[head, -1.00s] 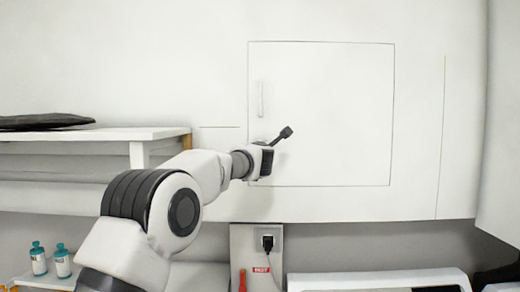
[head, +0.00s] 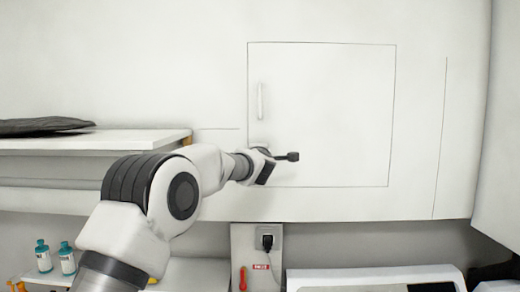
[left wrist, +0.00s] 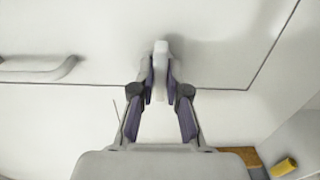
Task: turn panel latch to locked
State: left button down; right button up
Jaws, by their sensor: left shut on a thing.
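The white panel (head: 330,110) is flush in the wall, outlined by a thin seam. A white latch (left wrist: 161,65) shows in the left wrist view as a short bar, at right angles to the panel seam and lying across it. My left gripper (left wrist: 161,88) has its two fingers shut on the latch, one on each side. In the head view my left gripper (head: 264,166) is at the panel's lower left edge and hides most of the latch. My right gripper is not in view.
A slim white handle (head: 260,101) stands above the gripper on the panel; it also shows in the left wrist view (left wrist: 40,70). A white shelf (head: 90,143) with a dark item is at left. A plugged socket (head: 267,240) is below. The wall at right is clear.

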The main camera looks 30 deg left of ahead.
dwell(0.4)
pick_arm(q)
jog(key=c, duration=1.2)
grip_release()
jog(key=shift+w+a, duration=0.1)
jog(key=v, duration=1.2)
jog(key=shift+f, duration=0.1)
